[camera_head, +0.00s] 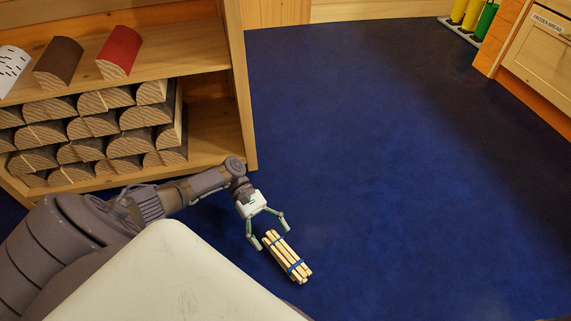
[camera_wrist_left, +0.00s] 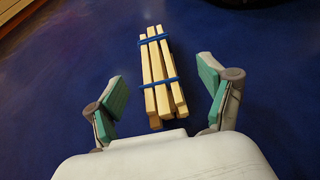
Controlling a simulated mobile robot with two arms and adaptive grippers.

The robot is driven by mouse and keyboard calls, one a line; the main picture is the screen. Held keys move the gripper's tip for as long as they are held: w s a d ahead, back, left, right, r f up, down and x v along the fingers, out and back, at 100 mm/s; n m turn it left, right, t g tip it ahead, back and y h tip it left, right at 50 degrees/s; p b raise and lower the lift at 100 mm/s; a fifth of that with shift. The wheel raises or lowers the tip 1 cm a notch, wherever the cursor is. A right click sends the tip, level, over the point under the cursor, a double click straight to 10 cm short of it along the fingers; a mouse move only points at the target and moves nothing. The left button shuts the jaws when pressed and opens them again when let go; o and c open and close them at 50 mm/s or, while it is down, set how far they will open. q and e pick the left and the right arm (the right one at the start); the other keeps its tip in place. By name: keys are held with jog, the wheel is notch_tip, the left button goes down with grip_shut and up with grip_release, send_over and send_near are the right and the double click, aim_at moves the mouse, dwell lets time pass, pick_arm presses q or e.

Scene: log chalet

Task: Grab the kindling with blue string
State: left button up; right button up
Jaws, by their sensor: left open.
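The kindling (camera_head: 288,257) is a bundle of pale sticks tied with two blue strings, lying on the blue floor. My left gripper (camera_head: 270,239) is open, with its fingers pointing toward the near end of the bundle. In the left wrist view the kindling (camera_wrist_left: 159,72) lies ahead, its near end close to the line between the two open fingers of my left gripper (camera_wrist_left: 164,92). I cannot tell whether anything touches. My right gripper is in neither view.
A wooden shelf (camera_head: 247,120) stands at the left, with stacked split logs (camera_head: 110,130) below. On its upper board are a red log (camera_head: 119,52), a brown one (camera_head: 59,62) and a white one (camera_head: 13,70). Cabinets (camera_head: 536,48) stand at the right. The blue floor (camera_head: 400,170) between is clear.

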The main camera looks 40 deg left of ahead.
aim_at(283, 250)
pick_arm(q)
jog(key=b+x, duration=0.1)
jog(key=x, duration=0.1)
jog(key=b+x, duration=0.2)
jog(key=shift+w+d+f, duration=0.15)
jog(key=shift+d, duration=0.35)
jog(key=c, duration=1.3)
